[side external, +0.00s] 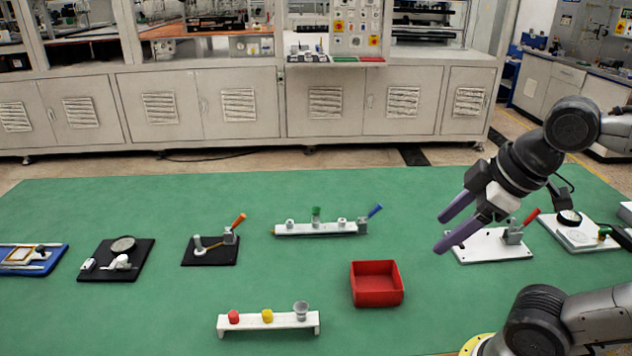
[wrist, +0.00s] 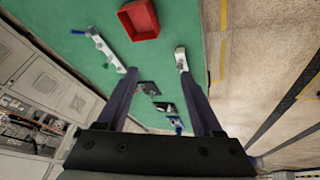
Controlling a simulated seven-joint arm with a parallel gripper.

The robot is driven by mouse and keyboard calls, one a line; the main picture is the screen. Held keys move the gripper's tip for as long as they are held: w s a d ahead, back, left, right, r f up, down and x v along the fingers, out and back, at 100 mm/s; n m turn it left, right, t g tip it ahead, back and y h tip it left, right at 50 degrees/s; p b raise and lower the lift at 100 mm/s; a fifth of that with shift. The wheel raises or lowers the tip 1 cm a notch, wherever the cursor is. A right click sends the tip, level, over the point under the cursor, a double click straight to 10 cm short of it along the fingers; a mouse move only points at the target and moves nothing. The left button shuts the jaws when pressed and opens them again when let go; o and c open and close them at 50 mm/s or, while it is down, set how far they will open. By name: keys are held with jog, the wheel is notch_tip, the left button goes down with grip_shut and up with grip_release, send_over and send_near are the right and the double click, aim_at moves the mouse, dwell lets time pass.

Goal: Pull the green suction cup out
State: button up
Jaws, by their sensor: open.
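The green suction cup (side external: 316,214) stands upright on a long white bar (side external: 340,229), between two small white fittings. A blue lever (side external: 375,210) rises at the bar's right end. My gripper (side external: 440,235) is open and empty, up and to the right of the bar in the side view, tilted with its dark purple fingers pointing down and left. In the wrist view the open fingers (wrist: 157,71) show the white bar (wrist: 104,47) to their left.
A red open tray (side external: 376,301) sits in front; it also shows in the wrist view (wrist: 134,32). A white rack (side external: 284,321) holds a red, a yellow and a grey cup. Several fixtures line the left and right of the green mat (side external: 140,330). Clear mat surrounds the bar.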

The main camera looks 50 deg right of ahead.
jog(key=w+d+r+n+g, duration=0.1)
jog(key=w+r+n, duration=0.45)
jog(key=w, duration=0.35)
jog(key=w+d+r+n, duration=0.2)
jog(key=w+r+n, duration=0.35)
jog(key=w, duration=0.45)
jog(key=n+g, duration=0.2)
jog(key=g, duration=0.3)
send_over(316, 209)
notch_tip(316, 209, down, 23)
notch_tip(316, 209, down, 14)
jog(key=shift+r, duration=0.1)
grip_shut()
